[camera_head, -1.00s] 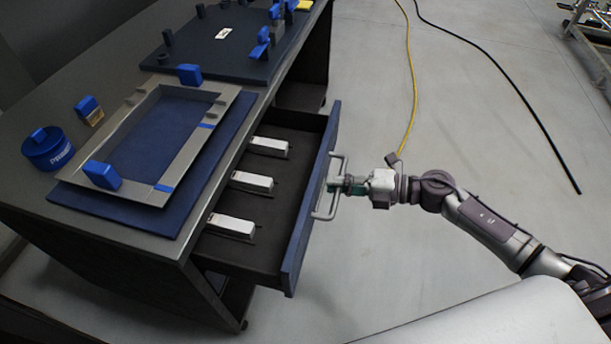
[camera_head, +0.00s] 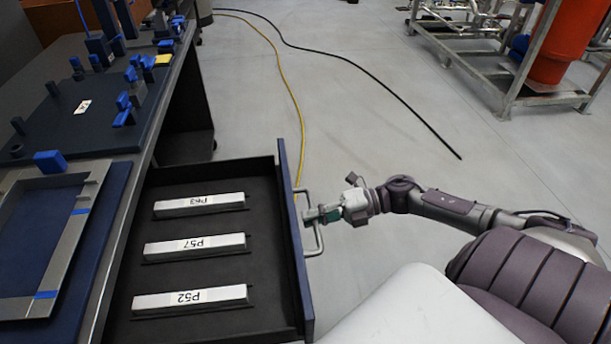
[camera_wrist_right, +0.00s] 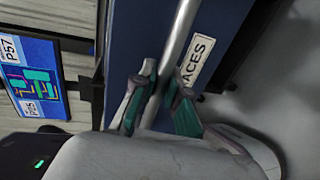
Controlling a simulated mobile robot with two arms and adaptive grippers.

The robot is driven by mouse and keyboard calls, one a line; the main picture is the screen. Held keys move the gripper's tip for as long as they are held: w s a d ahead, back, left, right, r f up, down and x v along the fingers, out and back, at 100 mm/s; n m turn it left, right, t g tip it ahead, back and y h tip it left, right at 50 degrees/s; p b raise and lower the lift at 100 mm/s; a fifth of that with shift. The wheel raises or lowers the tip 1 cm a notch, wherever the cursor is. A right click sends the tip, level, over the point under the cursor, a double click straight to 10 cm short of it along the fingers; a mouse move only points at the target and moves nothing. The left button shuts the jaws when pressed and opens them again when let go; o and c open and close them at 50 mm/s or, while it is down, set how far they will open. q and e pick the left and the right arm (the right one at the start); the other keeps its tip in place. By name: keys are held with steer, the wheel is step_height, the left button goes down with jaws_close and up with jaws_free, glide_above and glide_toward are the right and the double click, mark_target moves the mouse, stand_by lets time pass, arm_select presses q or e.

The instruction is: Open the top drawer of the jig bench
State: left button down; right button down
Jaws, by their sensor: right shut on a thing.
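The top drawer (camera_head: 289,262) of the jig bench (camera_head: 125,205) is pulled well out. Its blue front faces right in the head view. Inside lie three white-topped bars (camera_head: 200,204) marked P63, P57 and P52. A metal bar handle (camera_head: 317,238) is fixed to the drawer front. My right gripper (camera_head: 310,215) is shut on the handle. In the right wrist view, its green-padded fingers (camera_wrist_right: 157,98) sit on either side of the handle bar (camera_wrist_right: 178,45), beside a label on the blue front ending in "ACES". My left gripper is not in view.
Blue fixture plates (camera_head: 95,115) with blue clamps and a metal frame (camera_head: 62,240) lie on the bench top. A yellow cable (camera_head: 290,90) and a black cable (camera_head: 390,88) run across the floor. A metal rack (camera_head: 480,70) and an orange cylinder (camera_head: 566,40) stand at the back right.

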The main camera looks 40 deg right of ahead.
steer(key=c, duration=1.2)
jaws_free()
steer(key=shift+s+d, duration=0.1)
steer(key=shift+d, duration=0.05)
steer(key=v, duration=1.1)
steer(key=shift+s+d+r, duration=0.1)
steer(key=shift+s+d, duration=0.05)
steer(key=shift+d, duration=0.15)
